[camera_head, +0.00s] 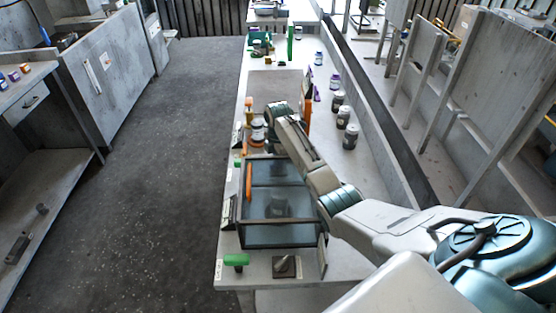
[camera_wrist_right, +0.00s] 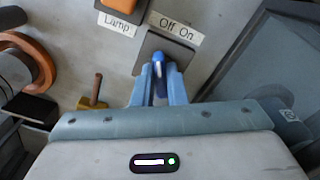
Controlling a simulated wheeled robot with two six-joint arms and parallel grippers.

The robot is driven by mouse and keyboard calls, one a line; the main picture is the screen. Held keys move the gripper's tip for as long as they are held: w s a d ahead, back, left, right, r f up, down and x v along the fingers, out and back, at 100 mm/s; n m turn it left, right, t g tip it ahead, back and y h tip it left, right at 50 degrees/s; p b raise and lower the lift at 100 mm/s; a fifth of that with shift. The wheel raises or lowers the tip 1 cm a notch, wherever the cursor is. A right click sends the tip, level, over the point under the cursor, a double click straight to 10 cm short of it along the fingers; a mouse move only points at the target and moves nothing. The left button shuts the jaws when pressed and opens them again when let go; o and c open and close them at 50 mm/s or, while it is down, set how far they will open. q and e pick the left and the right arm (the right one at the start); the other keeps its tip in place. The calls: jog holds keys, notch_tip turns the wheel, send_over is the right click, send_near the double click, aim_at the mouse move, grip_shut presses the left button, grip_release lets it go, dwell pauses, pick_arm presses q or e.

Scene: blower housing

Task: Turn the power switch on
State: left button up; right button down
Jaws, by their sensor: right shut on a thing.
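The power switch shows in the right wrist view as a grey plate (camera_wrist_right: 145,50) with a blue-tipped lever (camera_wrist_right: 158,68). A white label reading "Off On" (camera_wrist_right: 175,27) lies at its upper edge. My right gripper (camera_wrist_right: 158,78) has its two blue fingers close on either side of the lever, shut on it. The lever's base is hidden, and I cannot tell which way it leans. In the head view my right gripper (camera_head: 275,109) is low over the bench, and its fingers and the switch are not clear. My left gripper is not in view.
An orange part (camera_wrist_right: 120,5) labelled "Lamp" (camera_wrist_right: 117,22) sits beside the switch. An orange ring (camera_wrist_right: 38,55) lies left. A dark glass-topped box (camera_head: 255,213) stands nearer on the bench (camera_head: 375,185). Dark jars (camera_head: 350,136) stand right of my arm.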

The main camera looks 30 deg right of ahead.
jog(key=m+p, duration=0.2)
jog(key=shift+s+r+p, duration=0.1)
jog(key=shift+r+p, duration=0.15)
jog(key=shift+p, duration=0.05)
jog(key=m+p, duration=0.2)
jog(key=m, duration=0.1)
jog(key=m+p, duration=0.2)
jog(key=m, duration=0.1)
jog(key=shift+m, duration=0.3)
jog(key=shift+a+f+m+p, duration=0.15)
jog(key=shift+m+p, duration=0.75)
jog(key=shift+m, duration=0.6)
jog(key=c, duration=1.5)
grip_release()
jog(key=shift+s, duration=0.1)
jog(key=shift+o, duration=0.2)
notch_tip(320, 180, up, 11)
jog(key=b, duration=0.2)
jog(key=shift+f, duration=0.15)
